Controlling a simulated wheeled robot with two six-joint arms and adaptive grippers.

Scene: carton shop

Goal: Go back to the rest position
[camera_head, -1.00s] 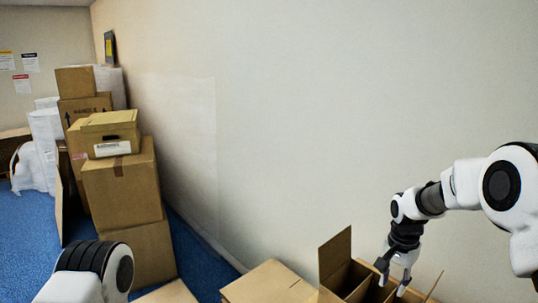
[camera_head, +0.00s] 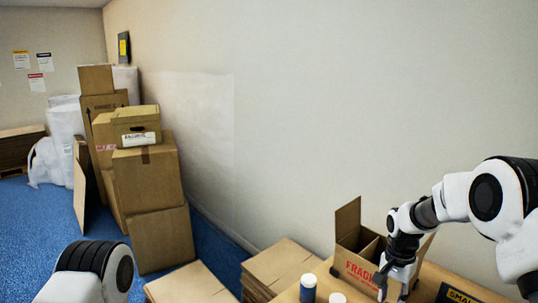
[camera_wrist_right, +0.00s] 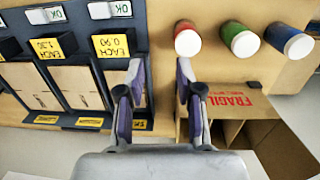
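My right gripper (camera_head: 393,286) is beside the front of an open carton marked FRAGILE (camera_head: 362,266) in the head view. In the right wrist view my right gripper (camera_wrist_right: 160,88) has its two fingers apart with nothing between them. The same carton (camera_wrist_right: 232,102) shows there to the right of the fingers, with its flaps up. My left arm shows only as a link at the lower left of the head view; its gripper is out of frame.
A black labelled rack (camera_wrist_right: 75,62) is at left. Flat cardboard (camera_head: 283,266) lies left of the carton. Stacked boxes (camera_head: 150,180) stand at the wall.

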